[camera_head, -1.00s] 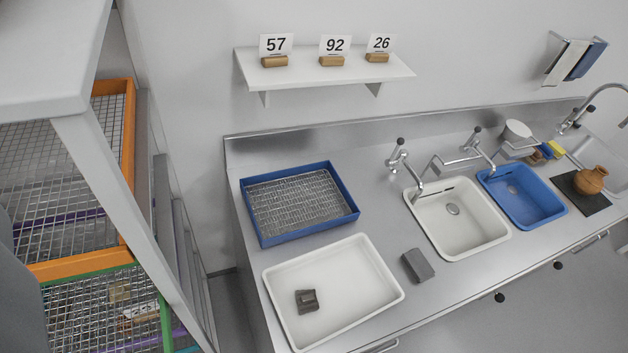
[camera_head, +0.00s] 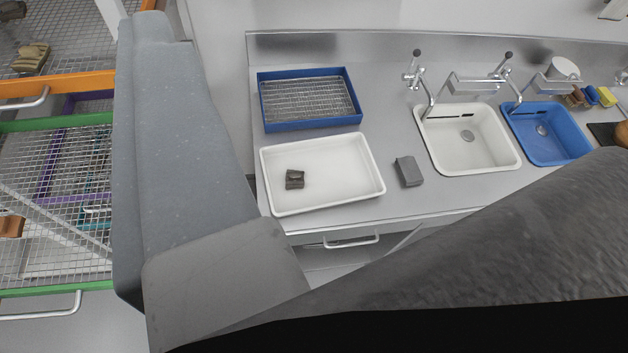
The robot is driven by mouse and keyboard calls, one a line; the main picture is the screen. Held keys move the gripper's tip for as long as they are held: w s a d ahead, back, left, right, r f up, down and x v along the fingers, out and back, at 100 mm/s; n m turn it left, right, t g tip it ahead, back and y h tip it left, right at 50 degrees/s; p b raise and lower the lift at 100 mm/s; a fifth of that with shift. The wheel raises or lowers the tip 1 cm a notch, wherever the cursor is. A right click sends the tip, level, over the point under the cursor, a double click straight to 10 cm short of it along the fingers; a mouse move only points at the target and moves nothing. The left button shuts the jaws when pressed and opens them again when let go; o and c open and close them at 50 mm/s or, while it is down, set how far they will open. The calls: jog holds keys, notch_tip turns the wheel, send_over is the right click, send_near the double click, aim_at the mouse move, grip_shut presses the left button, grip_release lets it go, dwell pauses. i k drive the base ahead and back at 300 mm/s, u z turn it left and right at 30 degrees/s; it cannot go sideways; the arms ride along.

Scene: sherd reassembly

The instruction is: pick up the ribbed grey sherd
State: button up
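A small dark grey-brown piece (camera_head: 295,179) with a raised, stepped surface lies in the left part of the white tray (camera_head: 372,168) on the counter. It looks most like the ribbed grey sherd, but it is too small to be sure of ribs. My gripper's fingertips do not show. A large grey form (camera_head: 180,150) on the left and a dark, rough grey form (camera_head: 470,245) across the lower right are very close to the camera. They seem to be parts of my arm, and they hide the counter's front right.
A blue tray with mesh (camera_head: 310,123) stands behind the white tray. Mesh drawers (camera_head: 60,122) at left hold an olive-brown piece (camera_head: 32,60) and other pieces.

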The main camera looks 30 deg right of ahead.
aim_at(293, 179)
jog(key=z, duration=1.3)
jog(key=k, duration=1.15)
jog(key=u, duration=1.05)
jog(key=i, duration=2.1)
jog(key=z, duration=0.65)
